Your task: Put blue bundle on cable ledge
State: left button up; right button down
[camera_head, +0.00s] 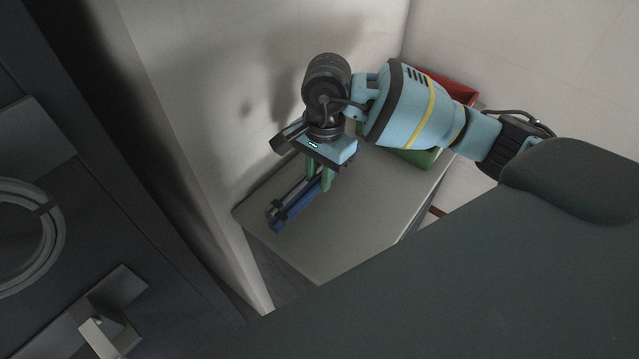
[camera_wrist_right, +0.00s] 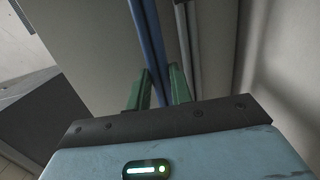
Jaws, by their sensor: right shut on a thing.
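The blue bundle (camera_head: 290,214) is a long, thin blue piece, low over the pale grey surface by the wall, with dark bands near its end. In the wrist view the blue bundle (camera_wrist_right: 150,38) runs between the green fingers. My right gripper (camera_head: 319,178) points down and is shut on it; it also shows in the wrist view (camera_wrist_right: 160,92). Whether the bundle touches the surface is unclear. A dark rack at left carries grey projecting plates (camera_head: 30,140); I cannot tell which part is the cable ledge. My left gripper is not in view.
A grey bundle (camera_wrist_right: 190,40) lies close beside the blue one. The pale tabletop (camera_head: 345,225) is bare toward the front. A green bin (camera_head: 415,157) and a red bin (camera_head: 455,88) stand behind my right arm. A coiled grey cable (camera_head: 55,235) hangs on the rack.

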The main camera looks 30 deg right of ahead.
aim_at(320, 178)
jog(key=shift+f, duration=1.7)
jog(key=shift+f, duration=0.15)
jog(key=c, duration=1.5)
grip_release()
jog(key=r, duration=0.8)
jog(key=d+r, duration=0.1)
jog(key=r, duration=0.3)
jog(key=shift+w+r, duration=0.15)
jog(key=shift+w, duration=0.05)
